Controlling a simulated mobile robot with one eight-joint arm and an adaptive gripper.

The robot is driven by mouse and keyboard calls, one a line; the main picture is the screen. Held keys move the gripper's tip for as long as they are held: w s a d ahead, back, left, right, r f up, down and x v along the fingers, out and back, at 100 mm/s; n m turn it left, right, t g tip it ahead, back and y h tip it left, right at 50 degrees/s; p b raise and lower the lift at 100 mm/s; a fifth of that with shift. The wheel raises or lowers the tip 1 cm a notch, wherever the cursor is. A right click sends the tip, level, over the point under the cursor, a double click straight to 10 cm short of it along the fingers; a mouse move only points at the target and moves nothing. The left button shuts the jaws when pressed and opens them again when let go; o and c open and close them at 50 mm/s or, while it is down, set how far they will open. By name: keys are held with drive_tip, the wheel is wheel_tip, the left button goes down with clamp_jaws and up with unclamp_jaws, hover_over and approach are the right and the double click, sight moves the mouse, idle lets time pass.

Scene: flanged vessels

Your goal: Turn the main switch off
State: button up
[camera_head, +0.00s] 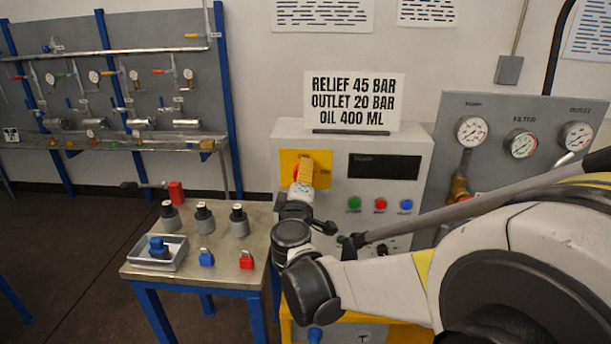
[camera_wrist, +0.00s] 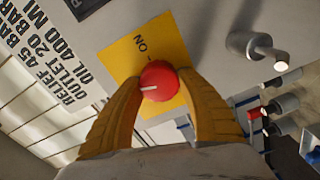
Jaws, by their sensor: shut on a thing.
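The main switch is a red round knob with a white line, on a yellow plate on the grey cabinet front. In the wrist view the knob (camera_wrist: 158,78) sits between the two yellow fingers of my gripper (camera_wrist: 160,88), which is shut on it. Its white line points left in that view, toward the sign's side. The word ON is printed on the yellow plate (camera_wrist: 122,55), above the knob in that view. In the head view my gripper (camera_head: 302,172) covers most of the knob; the yellow plate (camera_head: 322,158) shows around it.
The cabinet also has a dark display (camera_head: 384,167) and coloured buttons (camera_head: 380,204). A metal-topped table (camera_head: 190,262) at left holds dark cylinders, a tray (camera_head: 172,264) and blue and red padlocks. A gauge panel (camera_head: 495,150) stands at right.

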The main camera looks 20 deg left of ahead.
drive_tip(key=shift+n, duration=1.6)
drive_tip(key=o, duration=1.2)
drive_tip(key=v, duration=1.2)
drive_tip(key=shift+f, duration=0.1)
